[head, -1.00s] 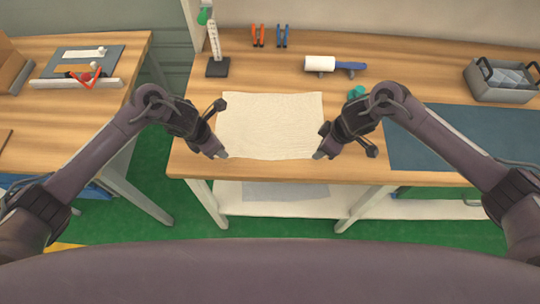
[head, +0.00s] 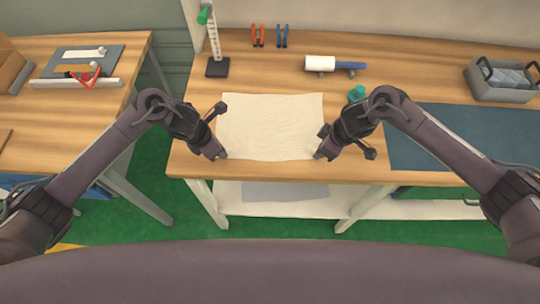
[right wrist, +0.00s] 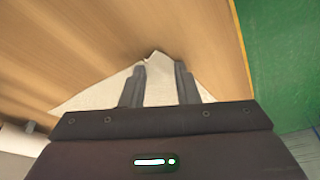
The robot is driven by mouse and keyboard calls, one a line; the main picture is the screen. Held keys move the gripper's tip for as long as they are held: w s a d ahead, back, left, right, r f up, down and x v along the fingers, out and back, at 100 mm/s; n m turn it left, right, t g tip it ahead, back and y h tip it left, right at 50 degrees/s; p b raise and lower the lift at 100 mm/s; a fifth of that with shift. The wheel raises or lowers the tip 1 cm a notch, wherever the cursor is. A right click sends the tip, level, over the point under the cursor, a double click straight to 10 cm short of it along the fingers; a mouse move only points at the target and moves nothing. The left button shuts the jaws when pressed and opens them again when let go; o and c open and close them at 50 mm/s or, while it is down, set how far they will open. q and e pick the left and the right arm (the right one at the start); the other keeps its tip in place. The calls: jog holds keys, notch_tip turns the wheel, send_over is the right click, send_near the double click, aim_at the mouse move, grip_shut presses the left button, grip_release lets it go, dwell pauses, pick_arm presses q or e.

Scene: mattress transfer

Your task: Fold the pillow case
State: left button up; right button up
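The pillow case (head: 270,125) is a cream cloth lying flat and spread out on the wooden table, near its front edge. My left gripper (head: 221,156) is at its near left corner; its fingers are too small to tell open from shut. My right gripper (head: 318,156) is at its near right corner. In the right wrist view the right gripper (right wrist: 160,80) has its two fingers apart, with a corner of the pillow case (right wrist: 155,92) lying between them. The fingers do not look closed on the cloth.
Behind the cloth stand a black-based upright ruler (head: 217,67), orange and blue pliers (head: 258,36), and a white roller with a blue handle (head: 335,65). A dark blue mat (head: 440,140) lies to the right, with a grey bin (head: 500,92) behind it.

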pick_arm(q)
grip_shut()
pick_arm(e)
jog(key=shift+s+f, duration=0.15)
grip_shut()
